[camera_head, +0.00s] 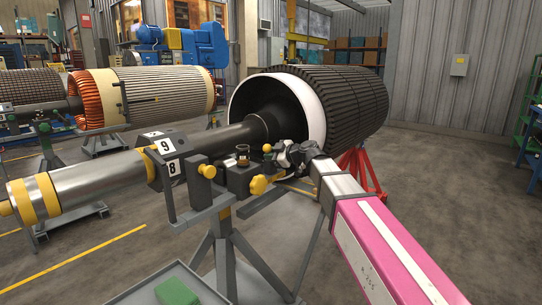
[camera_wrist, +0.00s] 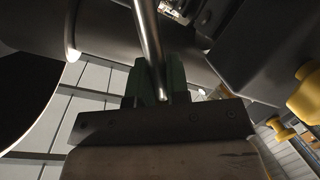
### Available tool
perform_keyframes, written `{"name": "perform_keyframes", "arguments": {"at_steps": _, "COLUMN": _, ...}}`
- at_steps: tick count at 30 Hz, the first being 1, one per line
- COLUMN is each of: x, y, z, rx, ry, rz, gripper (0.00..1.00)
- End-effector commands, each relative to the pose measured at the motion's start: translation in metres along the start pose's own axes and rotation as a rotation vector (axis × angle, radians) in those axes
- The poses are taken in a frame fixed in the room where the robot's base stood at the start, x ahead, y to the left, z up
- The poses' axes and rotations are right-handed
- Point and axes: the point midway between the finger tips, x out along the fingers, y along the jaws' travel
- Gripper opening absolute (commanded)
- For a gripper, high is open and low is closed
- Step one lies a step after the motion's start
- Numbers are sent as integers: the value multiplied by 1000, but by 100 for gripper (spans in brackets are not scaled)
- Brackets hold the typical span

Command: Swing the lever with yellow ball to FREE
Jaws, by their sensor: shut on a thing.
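My gripper (camera_head: 281,156) is at the shaft stand, in front of the rotor's white end ring. In the wrist view its green fingers (camera_wrist: 160,84) are shut on a bare metal rod, the lever (camera_wrist: 148,35), which runs up out of the picture. A small yellow ball (camera_head: 267,148) shows just left of the gripper in the head view, seemingly the lever's ball. The wrist view does not show a ball on the rod, and the gripper hides much of the lever in the head view. No FREE mark is readable.
A larger yellow knob (camera_head: 259,184) sticks out of the stand's block, below and left of my gripper. Another yellow knob (camera_head: 207,171) is further left. The dark shaft (camera_head: 225,139) and black rotor (camera_head: 345,100) lie close behind. A tray with a green block (camera_head: 176,292) stands front left.

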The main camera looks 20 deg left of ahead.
Motion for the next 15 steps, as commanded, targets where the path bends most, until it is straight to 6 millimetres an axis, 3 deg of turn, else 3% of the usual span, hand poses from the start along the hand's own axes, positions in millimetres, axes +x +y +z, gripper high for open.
{"name": "perform_keyframes", "arguments": {"at_steps": 3, "x": 2, "y": 3, "z": -8, "rx": 0, "ry": 18, "rz": 5, "gripper": 0}}
{"name": "perform_keyframes", "arguments": {"at_steps": 4, "x": 2, "y": 2, "z": -8, "rx": 0, "ry": 18, "rz": 5, "gripper": 23}}
{"name": "perform_keyframes", "arguments": {"at_steps": 6, "x": 2, "y": 2, "z": -8, "rx": 1, "ry": 18, "rz": 3, "gripper": 41}}
{"name": "perform_keyframes", "arguments": {"at_steps": 15, "x": 0, "y": 0, "z": -4, "rx": 4, "ry": 13, "rz": 1, "gripper": 41}}
